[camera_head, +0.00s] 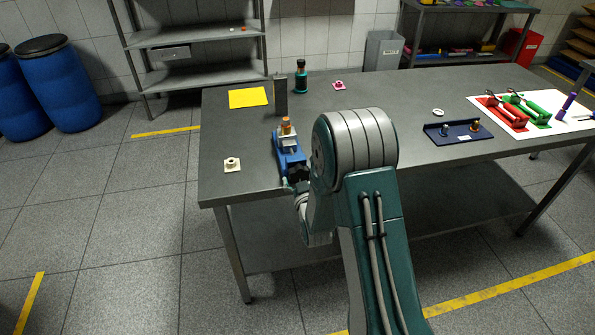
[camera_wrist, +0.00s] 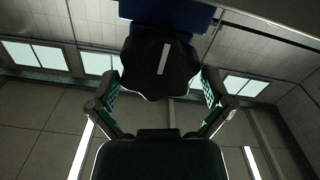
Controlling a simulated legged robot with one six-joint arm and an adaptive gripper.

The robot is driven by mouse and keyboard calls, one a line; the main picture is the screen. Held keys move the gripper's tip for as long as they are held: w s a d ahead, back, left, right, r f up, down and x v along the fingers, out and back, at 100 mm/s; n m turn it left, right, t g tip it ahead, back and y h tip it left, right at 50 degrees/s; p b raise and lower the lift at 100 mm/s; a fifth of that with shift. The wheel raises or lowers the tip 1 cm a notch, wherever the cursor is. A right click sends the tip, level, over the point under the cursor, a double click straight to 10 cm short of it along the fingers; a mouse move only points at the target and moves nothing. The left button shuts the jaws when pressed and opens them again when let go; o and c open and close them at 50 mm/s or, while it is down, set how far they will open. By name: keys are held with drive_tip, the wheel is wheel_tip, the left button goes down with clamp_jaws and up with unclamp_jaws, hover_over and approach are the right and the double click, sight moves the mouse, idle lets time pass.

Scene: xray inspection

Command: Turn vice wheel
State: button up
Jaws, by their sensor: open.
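The blue vice (camera_head: 289,146) stands near the front left edge of the grey table, with an orange-brown piece (camera_head: 287,127) at its top. Its black vice wheel (camera_head: 298,172) faces the front edge. In the wrist view the vice wheel (camera_wrist: 160,66) is a lobed black knob with a white line, nearly upright, below the blue vice body (camera_wrist: 168,12). My gripper (camera_wrist: 162,88) is open, with one green-padded finger on each side of the wheel. The fingertips are close to its rim; I cannot tell if they touch. In the head view my arm mostly hides the gripper.
On the table (camera_head: 240,185), a grey upright block (camera_head: 280,97), a yellow sheet (camera_head: 248,97) and a dark bottle (camera_head: 301,77) stand behind the vice. A small pale fitting (camera_head: 232,164) lies to its left. A dark blue tray (camera_head: 452,133) is to the right.

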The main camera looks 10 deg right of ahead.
drive_tip(key=shift+w, duration=1)
drive_tip(key=c, duration=0.9)
drive_tip(key=shift+o, duration=0.2)
drive_tip(key=shift+d+m, duration=0.2)
drive_tip(key=shift+m, duration=2.8)
drive_tip(key=o, duration=0.9)
drive_tip(key=shift+c, duration=0.2)
